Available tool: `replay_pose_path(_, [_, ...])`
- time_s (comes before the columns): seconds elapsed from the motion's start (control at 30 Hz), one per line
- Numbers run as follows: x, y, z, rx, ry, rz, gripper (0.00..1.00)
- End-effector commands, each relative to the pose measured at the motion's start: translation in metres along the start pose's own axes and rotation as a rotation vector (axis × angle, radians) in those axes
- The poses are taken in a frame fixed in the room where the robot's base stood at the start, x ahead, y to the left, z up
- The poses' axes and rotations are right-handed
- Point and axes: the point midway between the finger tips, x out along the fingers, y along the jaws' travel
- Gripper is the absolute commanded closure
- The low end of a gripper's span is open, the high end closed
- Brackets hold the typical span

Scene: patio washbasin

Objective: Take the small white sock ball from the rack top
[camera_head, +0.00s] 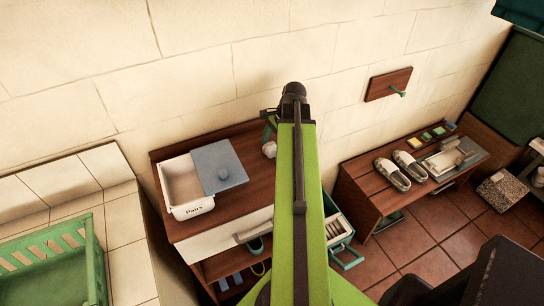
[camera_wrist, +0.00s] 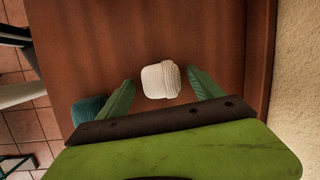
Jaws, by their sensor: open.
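The small white sock ball (camera_wrist: 161,81) rests on the brown wooden rack top (camera_wrist: 100,50) in the wrist view. My gripper (camera_wrist: 160,76) is open, with one green finger on either side of the ball and a gap at each side. Nothing is held. In the head view the sock ball (camera_head: 269,149) shows just left of my arm, and my gripper (camera_head: 268,128) is partly hidden by the arm. I cannot tell the exact height of the fingers above the wood.
A teal ball (camera_wrist: 88,108) lies left of my left finger. A white box marked "Pairs" (camera_head: 192,210) and a blue-grey lid (camera_head: 215,160) sit on the rack's left part. The wall (camera_wrist: 300,70) is close on the right. A bench with slippers (camera_head: 394,176) stands further right.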

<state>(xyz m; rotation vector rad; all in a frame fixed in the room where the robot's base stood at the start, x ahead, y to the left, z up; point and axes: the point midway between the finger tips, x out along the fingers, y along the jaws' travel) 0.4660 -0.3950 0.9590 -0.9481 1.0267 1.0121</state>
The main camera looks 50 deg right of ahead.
Motion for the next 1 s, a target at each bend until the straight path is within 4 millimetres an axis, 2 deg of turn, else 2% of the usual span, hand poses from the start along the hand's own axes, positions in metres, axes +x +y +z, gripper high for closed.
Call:
replay_pose_path(0.17, [-0.0008,-0.0002,0.0003,0.000,0.000,0.000,0.24])
replay_pose_path(0.67, [-0.0010,0.0001,-0.0002,0.001,0.000,0.000,0.88])
replay_pose_path(1.0, [-0.0071,-0.0007,0.0011,0.001,0.000,0.000,0.90])
